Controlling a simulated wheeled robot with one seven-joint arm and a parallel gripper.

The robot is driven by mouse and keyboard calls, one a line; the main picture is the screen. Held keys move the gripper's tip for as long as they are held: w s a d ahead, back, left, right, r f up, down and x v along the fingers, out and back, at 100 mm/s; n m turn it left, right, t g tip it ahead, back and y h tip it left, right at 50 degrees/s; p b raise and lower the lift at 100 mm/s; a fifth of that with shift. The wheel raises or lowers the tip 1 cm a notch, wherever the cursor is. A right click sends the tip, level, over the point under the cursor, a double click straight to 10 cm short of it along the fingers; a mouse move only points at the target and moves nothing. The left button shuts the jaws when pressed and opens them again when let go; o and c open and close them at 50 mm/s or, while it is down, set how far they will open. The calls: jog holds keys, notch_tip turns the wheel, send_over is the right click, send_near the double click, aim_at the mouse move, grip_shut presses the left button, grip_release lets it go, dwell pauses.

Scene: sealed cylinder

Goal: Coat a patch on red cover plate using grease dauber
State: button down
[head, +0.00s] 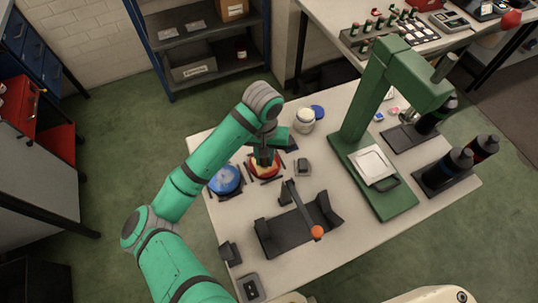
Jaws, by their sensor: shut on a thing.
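The red cover plate (277,170) lies on a dark stand on the white table, beside the blue cover plate (226,179). My gripper (264,157) points down right over the red plate and hides part of it. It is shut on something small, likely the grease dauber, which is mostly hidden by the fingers. A pale yellowish patch (262,169) shows at the fingertips against the red; I cannot tell whether it is grease or the dauber's head, or whether it touches the plate. A white open pot (304,117) stands behind to the right.
A blue lid (318,111) lies by the pot. A black cradle (268,236) with an orange-knobbed lever stands in front. A green press (372,100) rises at right, with dark bottles (456,162) beyond. A small dark block (303,167) sits right of the red plate.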

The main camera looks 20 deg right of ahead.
jog(key=shift+w+d+f, duration=0.1)
jog(key=shift+w+d, duration=0.05)
jog(key=shift+d, duration=0.85)
jog(key=shift+w+d+f, duration=0.1)
jog(key=shift+d, duration=0.9)
notch_tip(320, 180, up, 6)
jog(key=shift+r, duration=0.15)
notch_tip(320, 180, up, 3)
jog(key=shift+f, duration=0.1)
dwell(0.5)
